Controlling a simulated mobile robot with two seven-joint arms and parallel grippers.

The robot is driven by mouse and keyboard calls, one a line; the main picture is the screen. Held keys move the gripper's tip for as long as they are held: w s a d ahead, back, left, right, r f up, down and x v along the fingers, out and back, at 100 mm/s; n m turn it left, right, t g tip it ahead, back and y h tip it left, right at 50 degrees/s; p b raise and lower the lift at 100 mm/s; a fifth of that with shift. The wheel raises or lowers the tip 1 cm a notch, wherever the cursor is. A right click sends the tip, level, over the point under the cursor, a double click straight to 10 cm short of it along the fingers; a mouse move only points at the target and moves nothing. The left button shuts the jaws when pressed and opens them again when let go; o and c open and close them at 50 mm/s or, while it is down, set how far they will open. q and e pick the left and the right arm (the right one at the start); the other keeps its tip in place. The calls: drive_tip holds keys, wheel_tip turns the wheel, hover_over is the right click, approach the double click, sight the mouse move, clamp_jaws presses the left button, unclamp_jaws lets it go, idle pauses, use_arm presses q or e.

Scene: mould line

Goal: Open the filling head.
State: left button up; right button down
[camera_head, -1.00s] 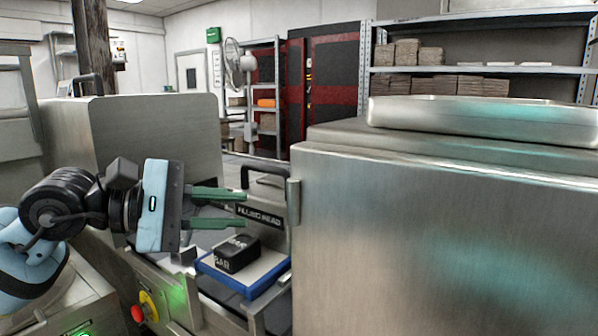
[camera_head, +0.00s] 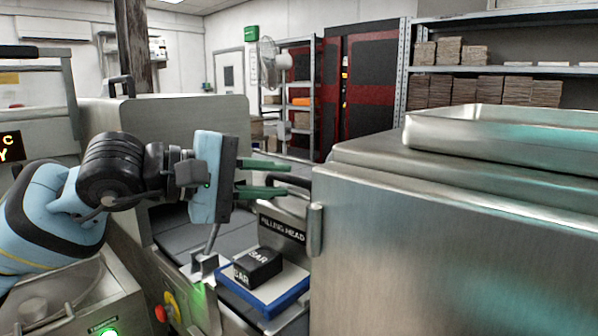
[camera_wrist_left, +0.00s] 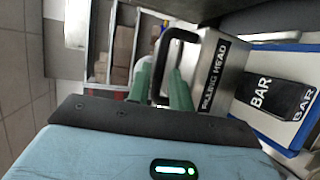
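The filling head is a metal door-like panel with a black "FILLING HEAD" label (camera_head: 283,229) and a black arched handle (camera_head: 297,181) on its top. The label also shows in the left wrist view (camera_wrist_left: 215,76), as does the handle (camera_wrist_left: 177,34). My left gripper (camera_head: 286,178) reaches in from the left at the handle's height. Its green fingers are apart. In the left wrist view, a leg of the handle appears between the fingers (camera_wrist_left: 161,84); I cannot tell whether they touch it. My right gripper is not in view.
A black box marked "BAR" (camera_head: 258,267) sits on a blue-edged white tray (camera_head: 284,303) below the handle. A large steel cabinet (camera_head: 440,255) fills the right side, with a metal pan (camera_head: 500,130) on top. A red stop button (camera_head: 161,313) is at the lower left.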

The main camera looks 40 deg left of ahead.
sight(285, 179)
use_arm(q)
drive_tip(key=shift+w+d+p, duration=0.25)
drive_tip(key=shift+w+p, duration=0.4)
drive_tip(key=shift+p, duration=0.05)
drive_tip(key=shift+w+d+p, duration=0.35)
drive_tip(key=shift+p, duration=0.05)
drive_tip(key=shift+p+x, duration=0.4)
drive_tip(key=shift+x, duration=0.6)
drive_tip(key=shift+w+d+f, duration=0.1)
drive_tip(key=shift+w+f, duration=0.15)
drive_tip(key=shift+w, duration=0.1)
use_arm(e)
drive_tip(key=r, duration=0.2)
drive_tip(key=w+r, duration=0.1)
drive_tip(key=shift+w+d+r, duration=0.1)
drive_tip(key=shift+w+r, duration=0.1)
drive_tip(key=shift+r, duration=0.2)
use_arm(q)
clamp_jaws()
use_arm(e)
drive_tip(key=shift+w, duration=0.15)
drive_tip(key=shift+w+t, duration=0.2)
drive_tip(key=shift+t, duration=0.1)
